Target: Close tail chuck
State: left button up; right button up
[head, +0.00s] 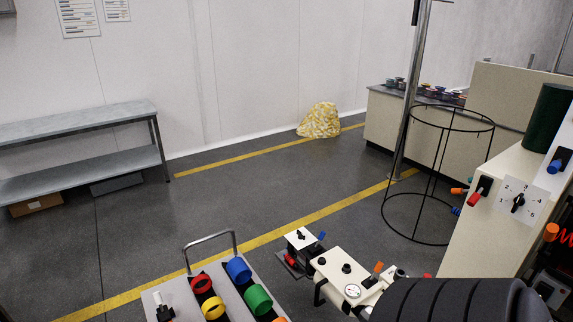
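A cream machine unit (345,272) with a round dial gauge (352,291), black knobs and an orange-tipped lever (377,268) stands at the lower middle. A smaller cream block (300,239) with a blue lever (322,236) and a red part sits at its left end. I cannot tell which part is the tail chuck, or whether it is open or closed. A large black ribbed cylinder (450,302) covers the lower right and hides what lies behind it. Neither gripper is in view.
A grey cart (184,287) with a handle holds several coloured rings at the lower left. A cream control panel (518,202) with a dial and levers stands at right. A black wire hoop frame (440,172) stands behind it. A shelf bench (80,125) is left; middle floor is clear.

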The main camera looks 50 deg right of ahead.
aim_at(346, 284)
jog(key=z, duration=1.85)
